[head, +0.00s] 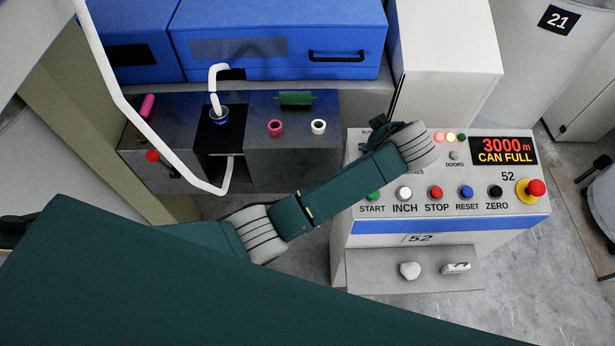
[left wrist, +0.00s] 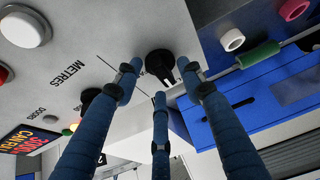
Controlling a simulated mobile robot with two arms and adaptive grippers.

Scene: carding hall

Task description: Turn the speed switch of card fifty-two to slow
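The control panel of card fifty-two (head: 470,215) stands at the right in the head view, with "52" on its face and a display reading "3000 m CAN FULL". My left gripper (head: 378,132) is over the panel's upper left corner, largely hidden by my wrist. In the left wrist view a black rotary knob with a white pointer mark (left wrist: 159,64) sits on the panel near its edge. The three blue fingers of my left gripper (left wrist: 158,82) are spread around it, with visible gaps at the sides. The knob's position labels are not readable. My right gripper is not in view.
A second black knob (left wrist: 88,98) by "METRES" is close to the left finger. A row of buttons, including green START (head: 373,195), and a red emergency stop (head: 536,188) lie on the panel. Blue cabinets (head: 280,40) and a white bent rail (head: 135,120) are at left.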

